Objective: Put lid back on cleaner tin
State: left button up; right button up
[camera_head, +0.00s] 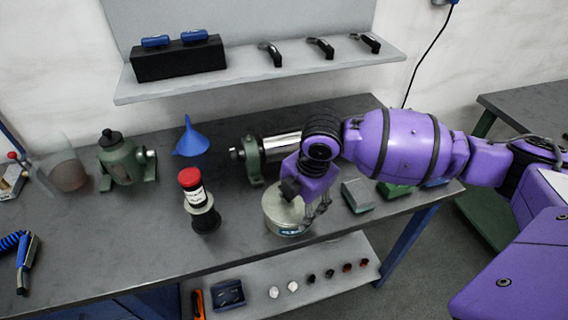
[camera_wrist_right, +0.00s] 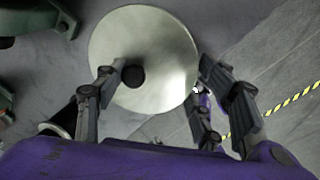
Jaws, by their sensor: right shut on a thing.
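The cleaner tin (camera_head: 287,227) is a pale round metal can with a dark label, near the front edge of the bench. My right gripper (camera_head: 312,208) is over its right side and hides part of its top. In the right wrist view, the round, pale metal lid (camera_wrist_right: 160,40) shows face-on, with a small dark round knob on it. My right gripper (camera_wrist_right: 165,80) has one finger over the lid beside the knob and the others at its right edge. It is shut on the lid. I cannot tell whether the lid touches the tin's rim. My left gripper is not in view.
A black bottle with a red cap (camera_head: 190,178) stands left of the tin. Grey and green blocks (camera_head: 357,196) lie to the right.

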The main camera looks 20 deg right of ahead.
jog(key=o, duration=1.3)
jog(key=shift+c, duration=0.2)
jog(key=o, duration=0.4)
jog(key=shift+r+p, duration=1.15)
jog(key=shift+r, duration=1.25)
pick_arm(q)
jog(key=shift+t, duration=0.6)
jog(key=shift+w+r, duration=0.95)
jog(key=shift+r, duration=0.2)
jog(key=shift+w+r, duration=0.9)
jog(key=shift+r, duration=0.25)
pick_arm(e)
jog(key=shift+r, duration=1.1)
jog(key=shift+c, duration=0.2)
